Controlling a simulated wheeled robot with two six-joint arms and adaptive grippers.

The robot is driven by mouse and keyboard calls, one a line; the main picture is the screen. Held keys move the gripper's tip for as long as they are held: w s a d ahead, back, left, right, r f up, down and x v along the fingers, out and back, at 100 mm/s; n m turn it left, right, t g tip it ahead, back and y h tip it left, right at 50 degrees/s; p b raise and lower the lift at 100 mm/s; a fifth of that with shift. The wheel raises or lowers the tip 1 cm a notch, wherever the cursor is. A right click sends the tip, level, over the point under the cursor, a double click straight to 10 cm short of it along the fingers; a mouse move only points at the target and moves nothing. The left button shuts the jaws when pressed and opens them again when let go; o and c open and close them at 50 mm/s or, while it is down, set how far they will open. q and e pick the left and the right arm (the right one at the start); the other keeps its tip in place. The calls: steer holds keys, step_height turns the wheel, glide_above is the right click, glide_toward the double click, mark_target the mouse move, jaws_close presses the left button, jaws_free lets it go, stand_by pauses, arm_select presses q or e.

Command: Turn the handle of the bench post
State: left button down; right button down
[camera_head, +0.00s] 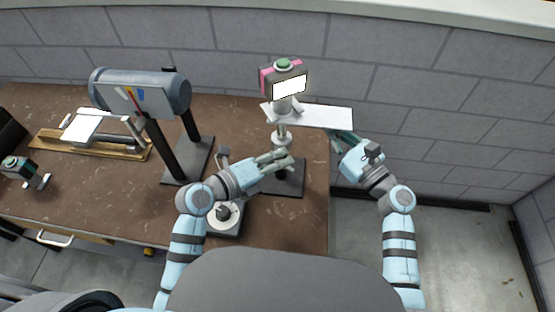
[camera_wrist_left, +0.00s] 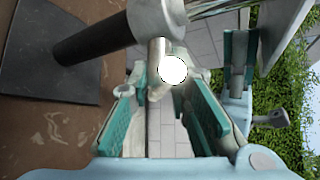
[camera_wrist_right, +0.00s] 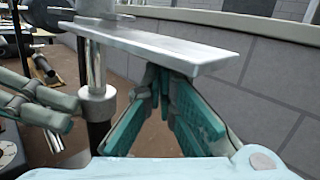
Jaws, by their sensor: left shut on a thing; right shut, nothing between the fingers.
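The bench post (camera_head: 281,134) stands upright on a dark base plate (camera_head: 290,191) near the table's right edge. Its short metal handle (camera_wrist_left: 157,58) lies between the fingers of my left gripper (camera_head: 280,159), which is shut on it. The handle's round end (camera_wrist_left: 172,69) looks bright white in the left wrist view. My left gripper hides the handle in the head view. My right gripper (camera_head: 338,138) is shut and empty, below the right part of the post's pale flat plate (camera_head: 328,117). The plate also shows above the right fingers in the right wrist view (camera_wrist_right: 165,45).
A pink and black device with a lit screen (camera_head: 289,84) tops the post. A grey cylinder on a dark stand (camera_head: 140,93) is to the left. A small round-topped device (camera_head: 222,216) sits below my left gripper. A wall is behind; floor lies right of the table.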

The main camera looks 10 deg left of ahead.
arm_select(q)
steer(key=shift+s+f, duration=0.15)
steer(key=shift+f, duration=0.25)
steer(key=c, duration=1.8)
jaws_free()
steer(key=o, duration=0.3)
steer(key=shift+o, duration=0.2)
steer(key=shift+r, duration=0.2)
steer(key=v, duration=1.1)
steer(key=shift+s+a+r, duration=0.15)
steer(key=shift+a+r, duration=0.1)
steer(key=shift+r, duration=0.1)
steer(key=shift+c, duration=0.4)
